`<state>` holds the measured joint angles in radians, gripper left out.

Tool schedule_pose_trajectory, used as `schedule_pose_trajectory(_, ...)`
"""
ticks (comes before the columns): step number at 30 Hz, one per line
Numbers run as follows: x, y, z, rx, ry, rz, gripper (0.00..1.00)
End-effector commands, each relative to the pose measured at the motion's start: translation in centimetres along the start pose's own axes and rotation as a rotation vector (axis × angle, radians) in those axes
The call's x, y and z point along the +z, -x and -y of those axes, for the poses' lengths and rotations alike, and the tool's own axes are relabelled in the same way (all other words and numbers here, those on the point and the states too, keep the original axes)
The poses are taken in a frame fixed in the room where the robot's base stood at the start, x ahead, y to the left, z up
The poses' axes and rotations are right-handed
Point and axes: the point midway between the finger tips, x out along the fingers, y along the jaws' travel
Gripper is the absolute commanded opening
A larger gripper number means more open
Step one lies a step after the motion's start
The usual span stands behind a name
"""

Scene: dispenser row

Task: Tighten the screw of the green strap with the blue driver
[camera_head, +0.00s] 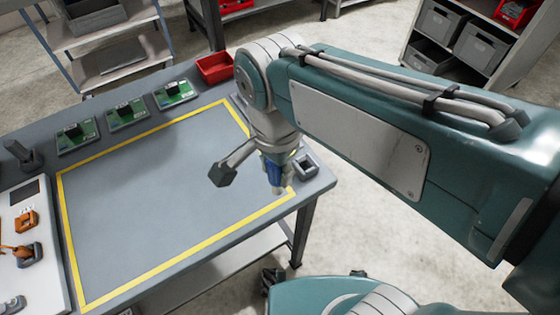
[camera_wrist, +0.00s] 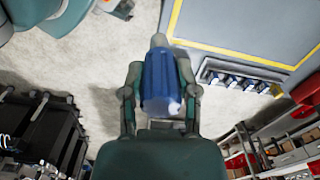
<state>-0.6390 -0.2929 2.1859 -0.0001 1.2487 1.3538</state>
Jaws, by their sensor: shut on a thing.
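My gripper (camera_head: 277,178) is shut on the blue driver (camera_head: 273,172), near the right corner of the table. In the wrist view the driver (camera_wrist: 161,85) sits between both fingers of my gripper (camera_wrist: 160,72), its grey end pointing away from the palm. In the head view the driver hangs down over the table's right end; whether its tip touches anything is unclear. I cannot make out a green strap or its screw in either view.
The grey table (camera_head: 150,200) has a clear area framed in yellow. Several green boards (camera_head: 127,115) line its far edge beside a red bin (camera_head: 214,67). A small dark holder (camera_head: 306,167) stands right of the driver. A pale panel (camera_head: 30,285) with orange parts lies left.

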Motion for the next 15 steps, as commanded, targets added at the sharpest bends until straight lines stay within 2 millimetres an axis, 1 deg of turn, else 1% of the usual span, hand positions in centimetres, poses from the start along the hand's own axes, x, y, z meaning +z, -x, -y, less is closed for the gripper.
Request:
schedule_pose_trajectory(3,0.0,0.0,0.0,0.0,0.0,0.0,0.0)
schedule_pose_trajectory(4,0.0,0.0,0.0,0.0,0.0,0.0,0.27)
schedule_pose_trajectory(6,0.0,0.0,0.0,0.0,0.0,0.0,0.0)
schedule_pose_trajectory(10,-0.1,0.1,0.0,-0.001,0.0,0.0,0.0)
schedule_pose_trajectory(15,-0.1,1.5,0.1,-0.003,0.0,-0.001,0.0)
